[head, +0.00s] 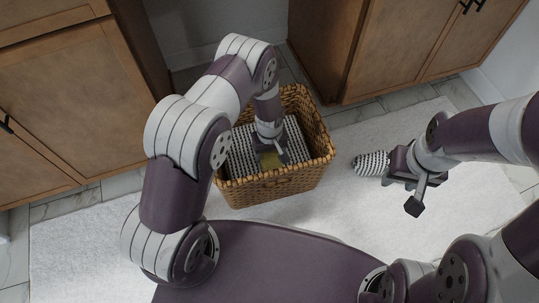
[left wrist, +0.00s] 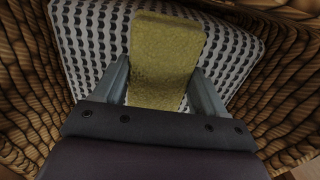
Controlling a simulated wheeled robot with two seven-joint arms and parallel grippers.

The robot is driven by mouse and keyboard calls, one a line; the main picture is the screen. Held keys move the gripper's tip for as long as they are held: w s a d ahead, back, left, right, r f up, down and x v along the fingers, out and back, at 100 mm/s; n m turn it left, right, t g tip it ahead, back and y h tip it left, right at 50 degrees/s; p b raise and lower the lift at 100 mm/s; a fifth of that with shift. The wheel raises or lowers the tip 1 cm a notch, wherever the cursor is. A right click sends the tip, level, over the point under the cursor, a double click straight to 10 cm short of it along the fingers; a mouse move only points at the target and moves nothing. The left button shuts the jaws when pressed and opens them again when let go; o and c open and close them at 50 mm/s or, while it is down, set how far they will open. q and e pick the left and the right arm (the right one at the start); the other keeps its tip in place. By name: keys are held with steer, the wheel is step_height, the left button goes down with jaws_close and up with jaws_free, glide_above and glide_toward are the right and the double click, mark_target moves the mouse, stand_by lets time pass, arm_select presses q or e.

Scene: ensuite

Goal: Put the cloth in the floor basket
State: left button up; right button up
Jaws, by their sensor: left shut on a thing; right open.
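The cloth (left wrist: 165,45) is a yellow-green, flat rectangular piece. In the left wrist view it lies between the two fingers of my left gripper (left wrist: 160,85), which is shut on it. In the head view the cloth (head: 270,160) shows partly under my left gripper (head: 271,151), inside the woven floor basket (head: 272,187). The basket's wicker wall also shows in the left wrist view (left wrist: 275,90). I cannot tell whether the cloth touches the basket's bottom. My right gripper (head: 405,185) is open, outside the basket to its right, above the mat.
A black-and-white patterned fabric (head: 240,150) lies inside the basket beneath the cloth. A similarly patterned rounded object (head: 371,163) is beside my right gripper. The basket stands on a pale mat (head: 85,235). Wooden cabinets (head: 75,100) stand behind and to the left.

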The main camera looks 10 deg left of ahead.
arm_select(q)
steer(key=shift+r, duration=0.15)
steer(key=shift+f, duration=0.2)
steer(key=o, duration=1)
steer(key=shift+o, duration=0.2)
steer(key=shift+r, duration=0.15)
step_height(320, 180, up, 12)
steer(key=p, duration=0.7)
step_height(320, 180, up, 15)
steer(key=m, duration=0.3)
glide_above(270, 155)
steer(key=s+a, duration=0.4)
steer(key=s+a+r+m+t, duration=0.1)
steer(key=s+a+r+m, duration=0.1)
steer(key=s+r, duration=0.5)
steer(key=s+m, duration=0.1)
steer(key=s, duration=0.2)
steer(key=shift+r, duration=0.15)
